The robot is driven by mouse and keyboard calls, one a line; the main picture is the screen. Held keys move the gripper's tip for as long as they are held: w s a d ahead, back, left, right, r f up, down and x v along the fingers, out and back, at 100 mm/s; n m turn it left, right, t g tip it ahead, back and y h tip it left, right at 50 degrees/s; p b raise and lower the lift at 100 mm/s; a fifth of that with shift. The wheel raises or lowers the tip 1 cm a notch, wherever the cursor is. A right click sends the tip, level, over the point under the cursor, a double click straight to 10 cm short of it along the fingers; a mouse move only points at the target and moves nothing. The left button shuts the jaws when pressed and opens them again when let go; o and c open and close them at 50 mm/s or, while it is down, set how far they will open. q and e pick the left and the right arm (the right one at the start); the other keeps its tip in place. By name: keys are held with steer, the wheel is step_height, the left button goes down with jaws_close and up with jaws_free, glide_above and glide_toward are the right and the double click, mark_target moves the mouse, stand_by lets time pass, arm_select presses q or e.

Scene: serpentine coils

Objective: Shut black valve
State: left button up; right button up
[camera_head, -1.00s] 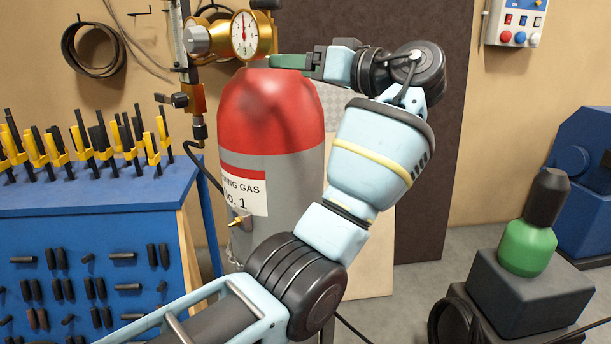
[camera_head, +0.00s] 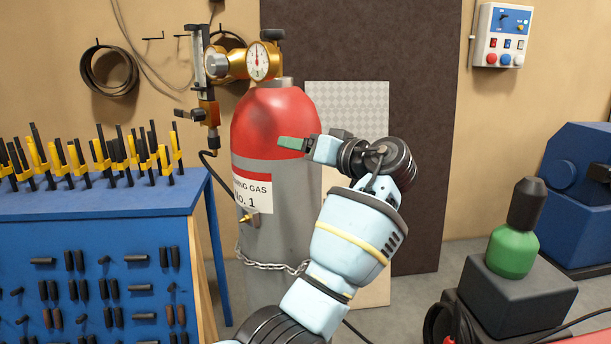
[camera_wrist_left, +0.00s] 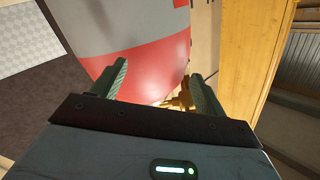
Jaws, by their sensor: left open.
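A gas cylinder (camera_head: 275,190), grey with a red top, stands behind the blue bench's right end. On it sits a brass regulator (camera_head: 225,62) with a round white gauge (camera_head: 258,61). A black knob (camera_head: 272,34) shows above the gauge, and another black knob (camera_head: 190,114) sticks out left below the flow tube (camera_head: 197,58). I cannot tell which one is the black valve. My left gripper (camera_head: 292,143) is in front of the cylinder's red shoulder.
The blue bench (camera_head: 100,203) with several black-and-yellow clamps is at left. A chain (camera_head: 275,266) crosses the cylinder low down. A control box (camera_head: 502,35) hangs on the wall. A dark block (camera_head: 515,295) carrying a green bottle (camera_head: 512,250) stands at right.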

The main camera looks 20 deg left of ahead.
arm_select(q)
steer(key=shift+m+t+h, duration=0.4)
steer(key=shift+m, duration=0.4)
steer(key=shift+w+a+f, duration=0.1)
steer(key=shift+w+f, duration=0.1)
steer(key=shift+f, duration=1.1)
steer(key=shift+w+a+f, duration=0.1)
steer(key=shift+w+f, duration=0.05)
steer(key=shift+f, duration=1.1)
